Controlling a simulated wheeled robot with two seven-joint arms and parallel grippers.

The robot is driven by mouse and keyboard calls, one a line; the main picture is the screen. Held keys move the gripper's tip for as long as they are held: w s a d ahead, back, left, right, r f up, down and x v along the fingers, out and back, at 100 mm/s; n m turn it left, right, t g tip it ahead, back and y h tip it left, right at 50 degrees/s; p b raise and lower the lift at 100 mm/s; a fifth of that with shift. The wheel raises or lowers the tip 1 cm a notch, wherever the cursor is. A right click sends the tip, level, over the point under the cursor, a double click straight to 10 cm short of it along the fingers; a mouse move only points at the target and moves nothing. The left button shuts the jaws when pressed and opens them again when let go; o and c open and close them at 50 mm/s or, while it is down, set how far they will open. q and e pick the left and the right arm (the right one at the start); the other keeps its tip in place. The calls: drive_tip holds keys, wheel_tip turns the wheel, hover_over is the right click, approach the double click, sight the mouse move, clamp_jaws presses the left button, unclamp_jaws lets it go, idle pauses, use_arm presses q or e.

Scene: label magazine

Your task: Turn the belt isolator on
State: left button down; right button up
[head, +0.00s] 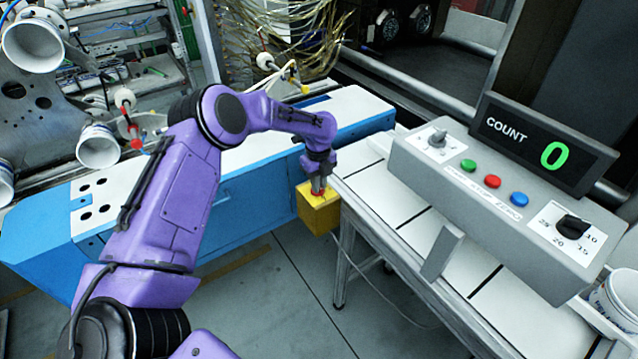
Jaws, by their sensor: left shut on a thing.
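The belt isolator, a yellow box (318,218), is mounted at the left end of the white slatted belt table (440,225). A small red knob (321,194) shows on its top. My left gripper (318,187) comes down onto the box from above and is shut on the red knob. The fingers partly hide the knob, so I cannot tell which way it is turned. My right gripper is not in view.
A grey control box (475,195) with green, red and blue buttons and two dials stands on the belt table. The counter display (545,147) behind it reads COUNT 0. A blue and white machine (235,195) stands left of the belt table. Grey floor lies between them.

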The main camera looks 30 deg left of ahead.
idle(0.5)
use_arm(q)
drive_tip(key=c, duration=1.2)
unclamp_jaws()
drive_tip(key=shift+o, duration=0.2)
wheel_tip(320, 180, up, 11)
drive_tip(key=b, duration=0.1)
drive_tip(key=shift+f+b, duration=0.2)
drive_tip(key=shift+b, duration=0.1)
